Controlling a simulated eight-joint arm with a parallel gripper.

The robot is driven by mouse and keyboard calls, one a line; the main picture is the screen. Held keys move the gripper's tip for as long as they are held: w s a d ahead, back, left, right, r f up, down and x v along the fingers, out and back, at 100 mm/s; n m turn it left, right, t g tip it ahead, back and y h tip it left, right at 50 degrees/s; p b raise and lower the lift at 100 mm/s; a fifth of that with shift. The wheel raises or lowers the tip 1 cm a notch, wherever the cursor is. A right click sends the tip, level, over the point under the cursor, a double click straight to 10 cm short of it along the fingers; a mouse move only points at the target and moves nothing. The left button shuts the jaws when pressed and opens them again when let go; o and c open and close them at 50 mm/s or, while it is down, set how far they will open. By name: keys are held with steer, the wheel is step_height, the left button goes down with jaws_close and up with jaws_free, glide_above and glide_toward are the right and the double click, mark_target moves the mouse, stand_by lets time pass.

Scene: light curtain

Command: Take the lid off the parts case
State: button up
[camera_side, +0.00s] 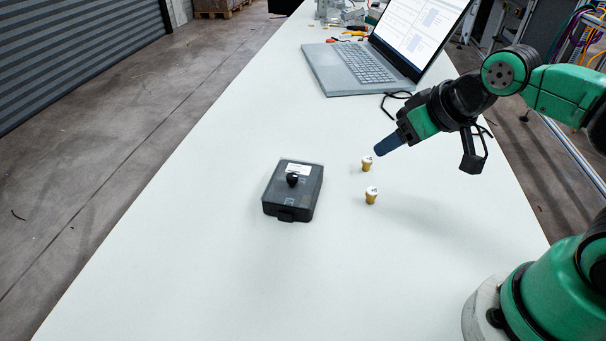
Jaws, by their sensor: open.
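The parts case (291,210) is a dark, nearly black box on the white table, left of my gripper. Its lid (306,180) is on the case and has a round black knob and a white label on top. A latch-like tab shows on the near side. What is inside the case cannot be made out. My gripper (381,149) is in the air to the right of the case, apart from it, tilted down to the left with blue fingertips. It is open and I see nothing held in it.
Two small brass-coloured pieces with white tops stand on the table: one (367,164) close below my gripper's tip, another (371,196) nearer the camera. An open laptop (360,65) with a cable stands farther back. Tools lie behind it. The table (200,260) is clear left and in front.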

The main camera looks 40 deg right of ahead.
steer(key=shift+o, duration=0.8)
steer(key=n+g+y, duration=0.3)
steer(key=n+g, duration=0.1)
steer(key=n, duration=0.4)
glide_above(292, 175)
steer(key=s+d, duration=0.2)
steer(key=f, duration=0.3)
steer(key=shift+s+f, duration=0.2)
steer(key=shift+f, duration=0.1)
steer(key=shift+w+a+f, duration=0.25)
steer(key=shift+f, duration=0.2)
steer(key=shift+x, duration=2.6)
steer(key=shift+c, duration=0.2)
jaws_close()
